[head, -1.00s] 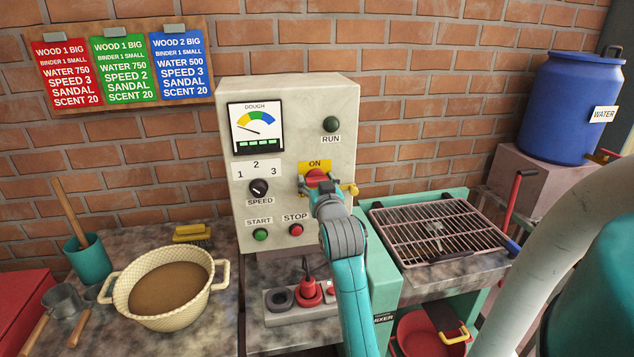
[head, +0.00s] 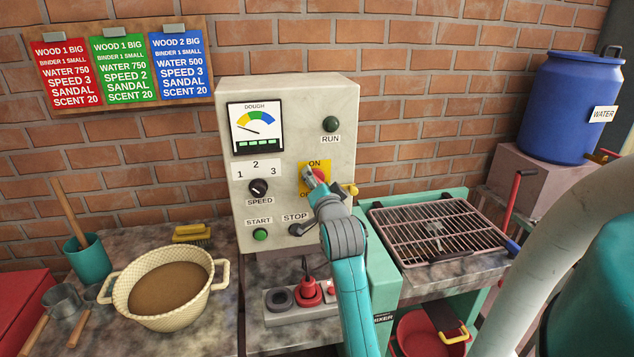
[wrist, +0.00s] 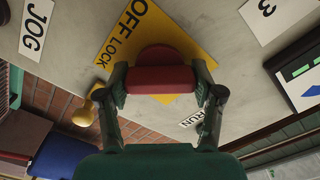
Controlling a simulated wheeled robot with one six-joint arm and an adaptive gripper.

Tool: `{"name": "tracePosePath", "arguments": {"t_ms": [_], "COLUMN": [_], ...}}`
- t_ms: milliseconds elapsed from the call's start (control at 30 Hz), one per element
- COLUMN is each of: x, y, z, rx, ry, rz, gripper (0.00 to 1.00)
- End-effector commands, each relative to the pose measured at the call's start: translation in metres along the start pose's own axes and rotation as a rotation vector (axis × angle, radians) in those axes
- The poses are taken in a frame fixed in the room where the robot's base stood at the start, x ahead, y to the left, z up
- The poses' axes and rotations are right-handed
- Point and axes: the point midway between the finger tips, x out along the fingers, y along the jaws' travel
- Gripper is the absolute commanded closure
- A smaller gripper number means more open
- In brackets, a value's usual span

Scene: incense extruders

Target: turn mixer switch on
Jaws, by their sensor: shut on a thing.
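The mixer switch is a red handle on a red round base, set on a yellow plate (head: 303,178) on the pale control box (head: 290,110). In the wrist view the red handle (wrist: 162,80) lies between my two fingertips, which press on its two ends. The plate (wrist: 190,32) shows "OFF LOCK" there. In the head view my gripper (head: 316,182) covers most of the switch, with a little red (head: 319,174) and the ON label showing. The exact angle of the handle against the labels is hard to tell.
A speed knob (head: 258,187) and a green START button (head: 260,235) are on the box. My gripper hides the STOP button. A yellow knob (head: 349,189) sits close right of the plate. The dark green RUN lamp (head: 331,124) is above. A grill rack (head: 440,232) stands to the right.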

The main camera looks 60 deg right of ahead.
Motion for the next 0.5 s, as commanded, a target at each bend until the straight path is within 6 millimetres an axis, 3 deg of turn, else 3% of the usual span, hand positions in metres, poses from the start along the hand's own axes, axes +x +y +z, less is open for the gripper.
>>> {"name": "tracePosePath", "arguments": {"t_ms": [500], "x": [0.0000], "y": [0.0014], "z": [0.0004], "rx": [0.472], "ry": [0.000], "rz": [0.001], "gripper": [0.69]}}
